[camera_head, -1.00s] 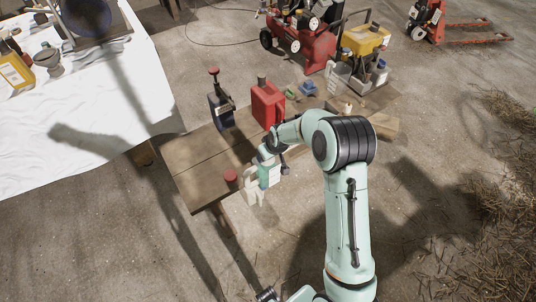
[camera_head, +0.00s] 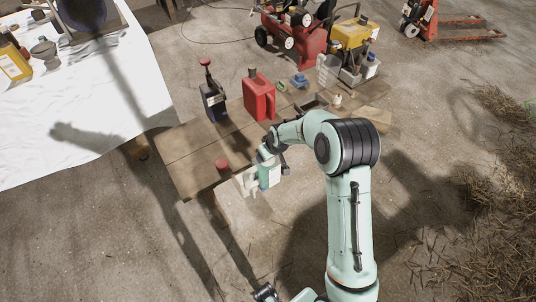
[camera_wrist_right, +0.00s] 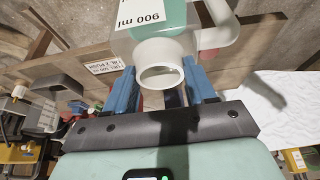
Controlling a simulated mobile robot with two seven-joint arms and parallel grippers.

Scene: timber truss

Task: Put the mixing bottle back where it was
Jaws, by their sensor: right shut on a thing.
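The mixing bottle, a white and teal bottle with an open round neck and a "900 ml" label, is in my right gripper. The bottle (camera_wrist_right: 155,55) fills the top middle of the right wrist view, its neck towards the camera. My right gripper (camera_wrist_right: 160,90) is shut on it, one blue finger on each side. In the head view my right gripper (camera_head: 262,178) is at the near edge of the wooden bench (camera_head: 185,165), and the pale bottle (camera_head: 246,184) shows beside it. Its base is hidden, so I cannot tell whether it touches the bench. My left gripper is not in view.
A dark bottle with a red top (camera_head: 212,98) and a red canister (camera_head: 258,96) stand farther back. A white-covered table (camera_head: 80,110) is at left. The bench's left end has bare planks.

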